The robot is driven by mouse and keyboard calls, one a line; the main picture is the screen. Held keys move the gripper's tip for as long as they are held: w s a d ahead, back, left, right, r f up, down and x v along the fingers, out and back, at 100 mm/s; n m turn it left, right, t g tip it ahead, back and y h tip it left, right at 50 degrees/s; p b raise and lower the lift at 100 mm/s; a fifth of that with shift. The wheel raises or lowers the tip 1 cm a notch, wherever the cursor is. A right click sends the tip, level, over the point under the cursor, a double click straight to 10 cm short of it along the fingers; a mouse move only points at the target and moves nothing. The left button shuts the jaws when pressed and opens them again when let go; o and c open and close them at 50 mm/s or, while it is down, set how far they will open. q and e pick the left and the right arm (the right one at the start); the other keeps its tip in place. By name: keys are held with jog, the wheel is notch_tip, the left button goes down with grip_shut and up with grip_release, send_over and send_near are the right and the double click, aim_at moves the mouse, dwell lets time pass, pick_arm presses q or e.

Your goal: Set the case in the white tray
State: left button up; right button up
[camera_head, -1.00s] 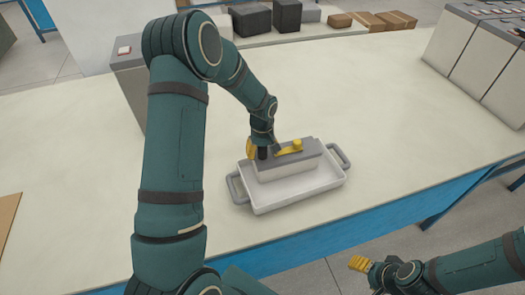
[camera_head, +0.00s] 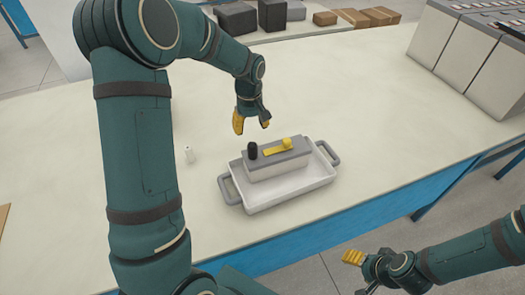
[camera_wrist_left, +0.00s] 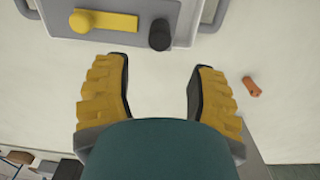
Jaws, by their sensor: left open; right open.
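The case (camera_head: 277,167) is a pale box with a grey top, a black knob and a yellow lever. It sits inside the white tray (camera_head: 290,197), which has a grey handle at each end. In the left wrist view the case top (camera_wrist_left: 125,22) shows at the upper edge. My left gripper (camera_head: 252,124) is open and empty, above and behind the case, apart from it. Its yellow-padded fingers (camera_wrist_left: 158,95) are spread in the wrist view with nothing between them. My right gripper (camera_head: 358,272) is open and empty at the lower right, in front of the table edge.
Large grey units (camera_head: 477,60) stand at the back right. Dark boxes (camera_head: 237,19) and brown boxes (camera_head: 366,17) are at the back. An orange-brown piece (camera_wrist_left: 251,87) lies on the surface.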

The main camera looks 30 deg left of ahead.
pick_arm(q)
jog(key=s+d+f+m+h, duration=0.1)
jog(key=s+d+f+m, duration=0.1)
jog(key=d+f, duration=0.3)
jog(key=s+d+f+m+t+h, duration=0.1)
jog(key=s+d+f+m, duration=0.1)
jog(key=s+d+f, duration=0.2)
jog(key=s+d+f+m+h, duration=0.1)
jog(key=s+d+f, duration=0.3)
jog(key=d+f, duration=0.4)
jog(key=shift+d+m+h, duration=0.4)
jog(key=shift+d+m, duration=0.2)
jog(key=shift+d, duration=0.2)
jog(key=s+d+f+m+t, duration=0.1)
jog(key=s+d+f, duration=0.1)
jog(key=s, duration=0.4)
jog(key=shift+d+f+m, duration=0.2)
jog(key=shift+d+m, duration=0.2)
jog(key=shift+d, duration=0.4)
jog(key=shift+s, duration=0.15)
